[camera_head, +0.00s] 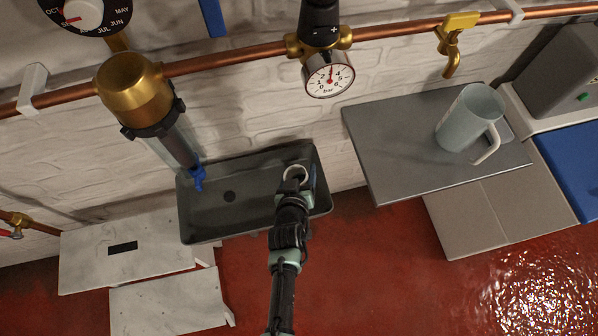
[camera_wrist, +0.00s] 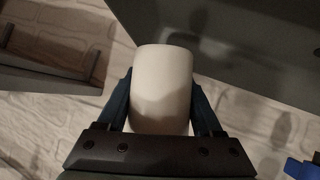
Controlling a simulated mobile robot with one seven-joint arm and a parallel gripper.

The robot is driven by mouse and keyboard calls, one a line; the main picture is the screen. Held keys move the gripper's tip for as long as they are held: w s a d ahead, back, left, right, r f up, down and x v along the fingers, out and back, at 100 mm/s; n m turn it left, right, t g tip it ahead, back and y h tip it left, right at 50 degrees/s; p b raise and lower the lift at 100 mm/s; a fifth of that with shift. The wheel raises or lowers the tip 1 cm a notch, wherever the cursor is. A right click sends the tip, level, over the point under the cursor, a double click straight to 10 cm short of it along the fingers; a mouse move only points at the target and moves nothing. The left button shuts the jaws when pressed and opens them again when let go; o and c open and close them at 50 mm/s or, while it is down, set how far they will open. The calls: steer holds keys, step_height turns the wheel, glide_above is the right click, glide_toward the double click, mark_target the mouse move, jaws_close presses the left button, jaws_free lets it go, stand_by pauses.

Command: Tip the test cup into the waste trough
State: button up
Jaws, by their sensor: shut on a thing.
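The test cup (camera_wrist: 162,88) is a small white cup held between the two fingers of my gripper (camera_wrist: 163,105) in the wrist view. In the head view the cup's pale rim (camera_head: 296,172) shows at the end of my gripper (camera_head: 295,184), over the right part of the trough. The waste trough (camera_head: 215,225) is a dark grey rectangular tray against the wall, with a round dark hole near its middle left. The cup's contents cannot be made out. My gripper hides part of the trough's right side.
A brass filter (camera_head: 135,90) with a blue tap (camera_head: 198,178) hangs over the trough's left end. A gauge (camera_head: 330,75) sits on the copper pipe above. A translucent jug (camera_head: 468,120) stands on a grey shelf (camera_head: 390,145) to the right. Red floor lies in front.

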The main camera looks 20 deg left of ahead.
steer(key=shift+d+r+n+h+b, duration=0.1)
steer(key=shift+d+n+h+b, duration=0.4)
steer(key=shift+b, duration=0.55)
steer(key=shift+n+h+b, duration=0.5)
steer(key=shift+h+b, duration=0.3)
steer(key=shift+b, duration=0.15)
steer(key=shift+w+d+f+n+t+h+b, duration=0.15)
steer(key=shift+d+n+t+h+b, duration=0.1)
steer(key=shift+n+h+b, duration=0.65)
steer(key=shift+s+d+f+n+t+h+b, duration=0.15)
steer(key=shift+n+t+h+b, duration=0.1)
steer(key=shift+n+h+b, duration=0.6)
steer(key=shift+w+a+f+n+t+h+b, duration=0.1)
steer(key=shift+f+n+t+h+b, duration=0.25)
steer(key=shift+n+h+b, duration=0.9)
steer(key=shift+a+r+n+t+h+b, duration=0.3)
steer(key=shift+r+n+t+h+b, duration=0.25)
steer(key=shift+n+b, duration=0.25)
steer(key=shift+a+r+n+t+h+b, duration=0.35)
steer(key=shift+r+n+h+b, duration=0.2)
steer(key=shift+n+b, duration=0.2)
